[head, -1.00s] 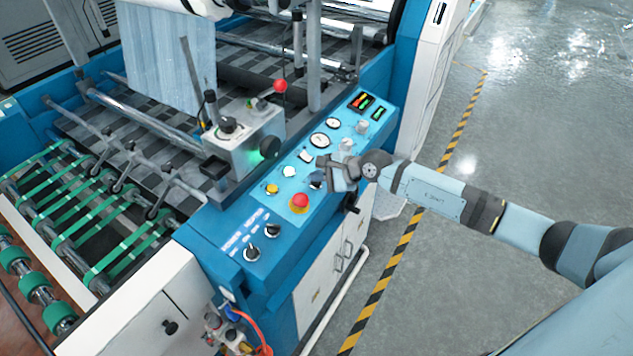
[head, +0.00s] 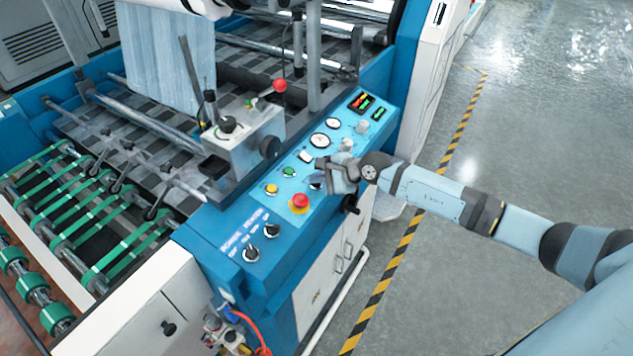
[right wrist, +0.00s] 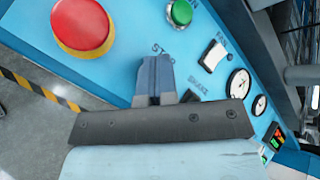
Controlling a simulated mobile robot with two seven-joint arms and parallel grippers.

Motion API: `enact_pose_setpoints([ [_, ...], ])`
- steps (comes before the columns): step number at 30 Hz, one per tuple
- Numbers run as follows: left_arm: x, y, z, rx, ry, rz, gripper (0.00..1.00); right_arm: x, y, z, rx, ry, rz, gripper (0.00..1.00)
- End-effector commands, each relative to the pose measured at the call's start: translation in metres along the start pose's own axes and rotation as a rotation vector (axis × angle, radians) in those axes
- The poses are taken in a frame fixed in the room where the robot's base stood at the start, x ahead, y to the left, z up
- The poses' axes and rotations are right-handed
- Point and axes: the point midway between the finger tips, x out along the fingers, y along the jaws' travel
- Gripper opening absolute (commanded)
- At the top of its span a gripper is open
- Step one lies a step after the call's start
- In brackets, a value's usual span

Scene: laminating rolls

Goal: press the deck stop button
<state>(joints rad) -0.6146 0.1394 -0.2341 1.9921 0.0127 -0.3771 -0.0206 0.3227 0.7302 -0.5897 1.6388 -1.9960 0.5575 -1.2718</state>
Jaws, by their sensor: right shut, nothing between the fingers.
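On the blue control panel (head: 262,213), my right gripper (head: 322,177) is shut and empty, its fingertips at the panel surface beside the green button (head: 289,172). In the right wrist view the shut fingers (right wrist: 155,65) point at a printed label that seems to read STOP. They cover what lies under them, so a deck stop button there is hidden. I cannot tell whether the tips touch it. The green button (right wrist: 182,12) is unlit. The large red mushroom button (head: 300,201) stands nearer the front; it also shows in the right wrist view (right wrist: 82,25). My left gripper is not in view.
A yellow button (head: 272,188), a white rocker switch (head: 306,157) and round gauges (head: 320,140) share the panel. A grey box (head: 240,143) with a black knob stands beside it. Green-banded rollers (head: 110,235) lie left. The floor (head: 540,130) to the right is open.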

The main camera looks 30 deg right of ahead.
Motion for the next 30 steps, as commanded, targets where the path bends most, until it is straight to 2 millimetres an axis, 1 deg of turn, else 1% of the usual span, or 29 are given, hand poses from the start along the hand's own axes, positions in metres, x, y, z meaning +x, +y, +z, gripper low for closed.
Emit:
enact_pose_setpoints([
  [11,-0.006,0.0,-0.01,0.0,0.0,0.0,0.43,-0.011,-0.008,0.009,0.0,0.0,0.001,0.0],
  [23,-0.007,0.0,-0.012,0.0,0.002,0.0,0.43,-0.013,-0.01,0.01,0.0,0.0,0.0,0.0],
  [30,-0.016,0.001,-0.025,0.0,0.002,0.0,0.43,-0.028,-0.021,0.021,-0.001,0.001,0.0,0.0],
])
